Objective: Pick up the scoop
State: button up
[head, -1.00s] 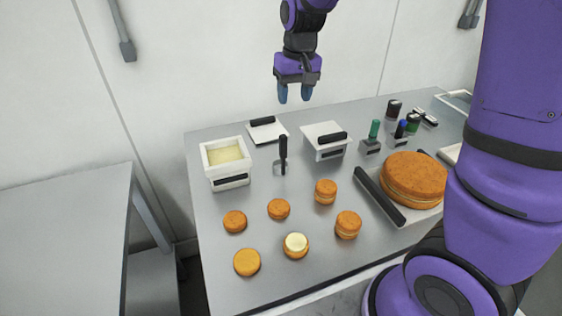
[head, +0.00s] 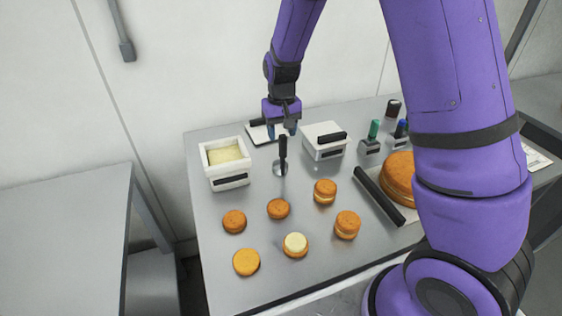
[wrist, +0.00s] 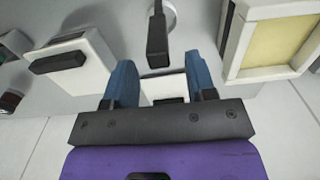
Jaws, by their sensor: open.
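The scoop (head: 283,153) has a black handle standing upright and a round metal end resting on the steel table. It stands between the cream-filled white container and a lidded white container. In the wrist view its black handle (wrist: 158,40) points toward the space between my fingers. My gripper (head: 282,132) is open, with blue fingertips, just behind and around the height of the handle's top. In the wrist view my open gripper (wrist: 160,80) has nothing between its fingers, and the handle lies just beyond the fingertips.
The cream container (head: 226,165) stands left of the scoop, the lidded container (head: 324,141) right. A white lid with black handle (head: 258,134) lies behind. Several small round cakes (head: 278,209) lie in front. A large cake (head: 398,178) sits on a tray at right, partly behind my arm.

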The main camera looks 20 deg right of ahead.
aim_at(281, 143)
jog(key=shift+f, duration=2.2)
grip_shut()
